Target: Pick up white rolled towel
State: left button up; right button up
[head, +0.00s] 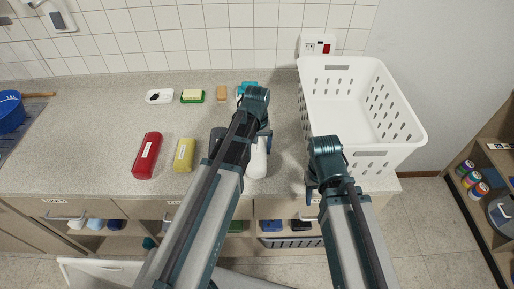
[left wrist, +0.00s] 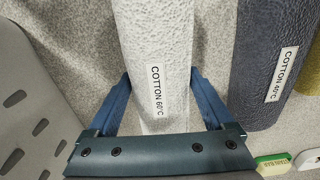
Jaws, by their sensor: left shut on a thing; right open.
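The white rolled towel (head: 257,165) is on the grey counter, left of the white basket and partly hidden by my left arm. In the left wrist view the white towel (left wrist: 160,35) carries a label reading "COTTON 60°C". My left gripper (left wrist: 160,78) is shut on it, one blue finger on each side. In the head view my left gripper (head: 258,138) is at the towel, its fingers partly hidden. I cannot tell whether the towel is clear of the counter. My right gripper (head: 312,188) is open and empty, near the basket's front left corner.
A dark rolled towel (left wrist: 268,60) lies beside the white one. A yellow towel (head: 184,155) and a red towel (head: 147,156) lie further left. The white basket (head: 312,92) stands to the right. Soap dishes and small items line the back. The counter's left part is mostly clear.

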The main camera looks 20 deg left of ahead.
pick_arm(q)
notch_tip(320, 180, up, 9)
jog(key=p, duration=0.8)
jog(key=shift+f, duration=0.15)
dwell(0.6)
notch_tip(320, 180, down, 5)
jog(key=b, duration=0.5)
jog(key=shift+f, duration=0.1)
jog(key=shift+r, duration=0.2)
